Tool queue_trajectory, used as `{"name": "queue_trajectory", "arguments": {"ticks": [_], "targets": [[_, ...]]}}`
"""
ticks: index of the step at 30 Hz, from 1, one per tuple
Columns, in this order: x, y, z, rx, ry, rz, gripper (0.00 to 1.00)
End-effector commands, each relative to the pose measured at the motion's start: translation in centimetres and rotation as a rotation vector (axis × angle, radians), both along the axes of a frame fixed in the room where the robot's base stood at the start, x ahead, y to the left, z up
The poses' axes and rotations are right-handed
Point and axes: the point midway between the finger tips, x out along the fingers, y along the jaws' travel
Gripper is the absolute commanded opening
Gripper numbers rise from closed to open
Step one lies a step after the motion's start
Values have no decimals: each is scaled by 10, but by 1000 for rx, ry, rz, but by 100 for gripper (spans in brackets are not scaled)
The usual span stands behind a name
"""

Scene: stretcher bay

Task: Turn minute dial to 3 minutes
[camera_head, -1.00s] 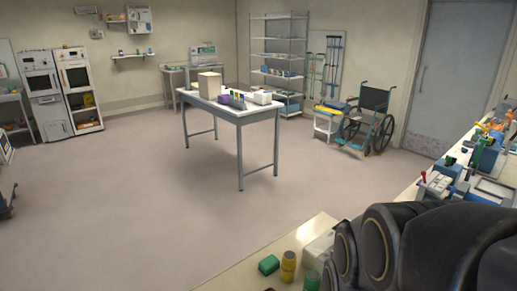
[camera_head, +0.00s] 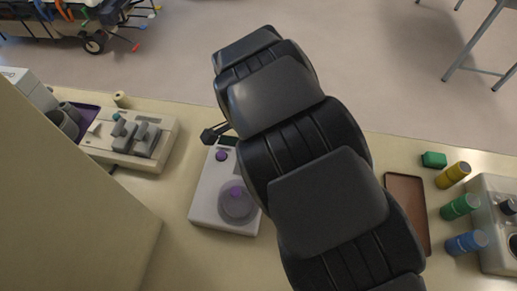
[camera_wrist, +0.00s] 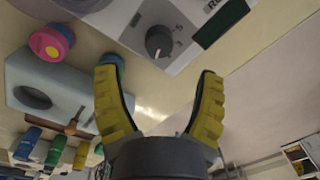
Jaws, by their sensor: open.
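A dark round dial (camera_wrist: 160,42) with a light pointer mark shows in the wrist view. It sits on a pale device panel (camera_wrist: 185,25) with printed numbers, of which a 5 is readable. The setting cannot be read surely. My gripper (camera_wrist: 157,75) has yellow padded fingers spread apart, with nothing between them. In the picture the dial lies just beyond the fingertips, between them, with no visible contact. In the head view, my dark arm crosses the bench and the fingers cannot be made out. I cannot match the dial there.
In the head view, a pale unit (camera_head: 208,195) with purple knobs stands left of my arm. A white device (camera_head: 135,143) lies farther left. A brown tray (camera_head: 407,190), a green block (camera_head: 433,160) and yellow (camera_head: 453,174), green (camera_head: 459,206) and blue (camera_head: 466,243) bottles stand right.

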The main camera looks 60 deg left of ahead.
Motion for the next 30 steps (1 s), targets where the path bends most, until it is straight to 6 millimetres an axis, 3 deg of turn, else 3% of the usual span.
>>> {"name": "queue_trajectory", "arguments": {"ticks": [15,23,24,28,30], "targets": [[2,1,-70,-3,1,-2,69],[2,2,-72,-1,-1,-1,69],[2,2,-72,-1,-1,-1,65],[2,2,-72,-1,-1,-1,10],[2,2,-72,-1,-1,-1,5]]}}
